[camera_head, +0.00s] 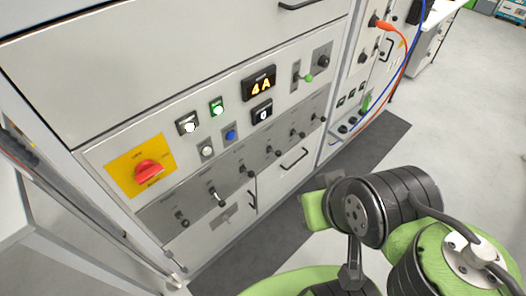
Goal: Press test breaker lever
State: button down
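A control panel (110,150) on a light grey cabinet fills the left and middle of the head view. Several small levers sit in a row on its darker grey strip; one with a pale tip (217,197) stands left of the middle. The labels are too small to read, so I cannot tell which is the test breaker lever. My arm (375,205), with dark joints and green covers, is at the lower right, apart from the panel in the picture. No gripper fingers show.
A red rotary switch (148,171) sits on a yellow plate at the left. A drawer handle (294,158) protrudes below. Orange (404,52) and blue cables hang at the right. Grey floor is clear at the right.

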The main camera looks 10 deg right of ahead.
aim_at(278, 153)
jog(key=i+j+u, duration=0.2)
jog(key=i+u, duration=0.2)
jog(key=i+j+u, duration=0.15)
jog(key=i+u, duration=0.25)
jog(key=k, duration=0.05)
